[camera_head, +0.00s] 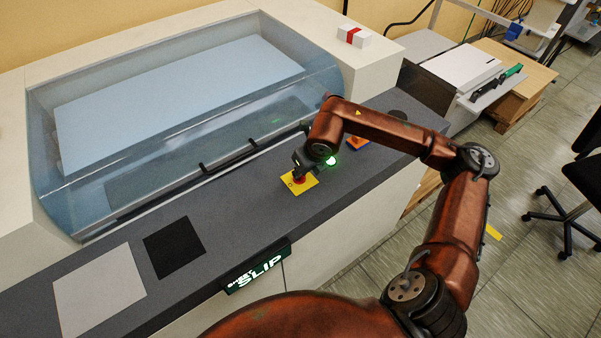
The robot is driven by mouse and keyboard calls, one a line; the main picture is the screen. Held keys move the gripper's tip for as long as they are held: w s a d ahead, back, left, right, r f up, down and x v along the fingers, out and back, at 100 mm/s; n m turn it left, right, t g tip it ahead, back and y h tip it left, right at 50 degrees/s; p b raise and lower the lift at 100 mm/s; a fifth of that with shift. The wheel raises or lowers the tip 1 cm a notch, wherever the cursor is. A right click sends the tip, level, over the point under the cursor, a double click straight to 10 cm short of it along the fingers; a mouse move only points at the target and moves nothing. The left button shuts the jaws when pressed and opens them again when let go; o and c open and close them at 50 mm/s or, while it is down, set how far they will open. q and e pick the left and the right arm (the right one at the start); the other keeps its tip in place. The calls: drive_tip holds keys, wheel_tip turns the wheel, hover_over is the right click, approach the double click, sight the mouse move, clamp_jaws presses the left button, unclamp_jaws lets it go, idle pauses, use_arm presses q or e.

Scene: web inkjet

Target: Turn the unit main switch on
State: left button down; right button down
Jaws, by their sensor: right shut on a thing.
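The unit main switch (311,181), a yellow plate with a red knob, sits on the dark grey top of the printer, near its front edge. My right gripper (299,173) reaches down over it from the upper right, shut on the red knob. The gripper hides part of the knob, so I cannot tell which way it is turned. A green light glows on the wrist beside the switch. My left gripper is out of view.
A clear curved cover (130,185) with a black handle bar lies behind the switch. An orange object (357,143) is to the right of it. A black square (173,247) and a pale sheet (98,290) lie at left. A lit sign (256,272) hangs at the front edge.

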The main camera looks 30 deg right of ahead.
idle(0.3)
drive_tip(key=c, duration=2)
unclamp_jaws()
drive_tip(key=v, duration=1.2)
